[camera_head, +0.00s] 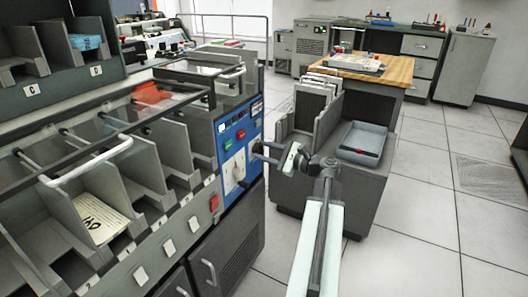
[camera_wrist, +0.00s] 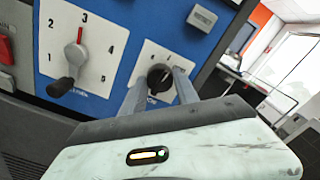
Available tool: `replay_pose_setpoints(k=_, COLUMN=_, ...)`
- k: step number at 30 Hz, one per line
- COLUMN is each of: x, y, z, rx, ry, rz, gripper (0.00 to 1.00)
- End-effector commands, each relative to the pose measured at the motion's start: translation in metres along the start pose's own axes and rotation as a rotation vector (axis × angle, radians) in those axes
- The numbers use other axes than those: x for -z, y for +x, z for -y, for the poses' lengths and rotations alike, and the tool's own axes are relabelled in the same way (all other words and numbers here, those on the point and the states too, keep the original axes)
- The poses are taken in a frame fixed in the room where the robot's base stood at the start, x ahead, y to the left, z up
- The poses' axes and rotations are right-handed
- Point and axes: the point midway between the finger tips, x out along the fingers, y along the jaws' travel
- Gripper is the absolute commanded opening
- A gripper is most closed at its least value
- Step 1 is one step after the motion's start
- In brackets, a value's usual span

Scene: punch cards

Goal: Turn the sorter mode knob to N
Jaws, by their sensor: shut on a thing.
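The sorter's blue control panel (camera_head: 239,131) is on the right end of the machine in the head view, and it fills the left of the wrist view (camera_wrist: 125,18). The mode knob (camera_wrist: 158,74) is a small dark knob on a white dial plate (camera_wrist: 171,52). My gripper (camera_wrist: 160,84) has its two fingers on either side of this knob and is shut on it. The dial's letters are too small or hidden to read, so the setting cannot be told. In the head view my gripper (camera_head: 264,152) reaches the panel from the right, with the knob mostly hidden.
A grey button (camera_wrist: 202,17) sits above right. A grey cart (camera_head: 318,190) with a tray (camera_head: 362,141) stands behind my arm. Floor is clear at right.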

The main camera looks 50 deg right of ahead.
Motion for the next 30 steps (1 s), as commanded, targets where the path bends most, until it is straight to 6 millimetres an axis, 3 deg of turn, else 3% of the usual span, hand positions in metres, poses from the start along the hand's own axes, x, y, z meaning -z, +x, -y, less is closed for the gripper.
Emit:
replay_pose_setpoints(k=18, x=0.0002, y=-0.0005, z=-0.0013, rx=-0.004, ry=-0.574, rz=0.0, gripper=0.0)
replay_pose_setpoints(k=30, x=0.0004, y=-0.001, z=-0.0014, rx=-0.005, ry=-0.83, rz=0.0, gripper=0.0)
